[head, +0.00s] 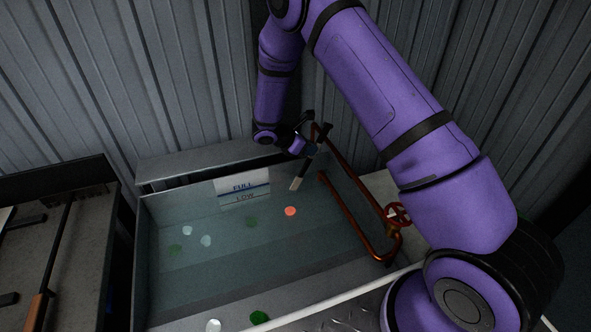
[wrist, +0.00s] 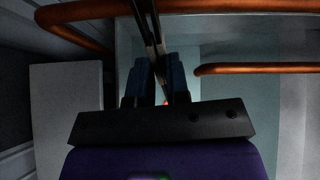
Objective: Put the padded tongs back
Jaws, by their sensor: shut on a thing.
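My gripper (head: 303,149) is shut on the padded tongs (head: 302,172) above the back right part of a water tank (head: 145,262). The tongs show as a dark shaft with a pale end, slanting down from the gripper toward the water. I cannot tell whether the tip touches the water. In the wrist view, the tongs (wrist: 152,28) are two dark bars running up from between the blue fingers of my gripper (wrist: 158,75). An orange disc (head: 290,211) lies in the tank just below the tip. The place where the tongs are kept cannot be identified.
Copper pipes (head: 345,210) and a red valve wheel (head: 398,214) stand at the tank's right, close to my gripper. A FULL/LOW label (head: 242,186) is on the back wall. Pale and green discs (head: 206,240) lie in the tank. A bench (head: 85,255) with a wooden-handled tool is left.

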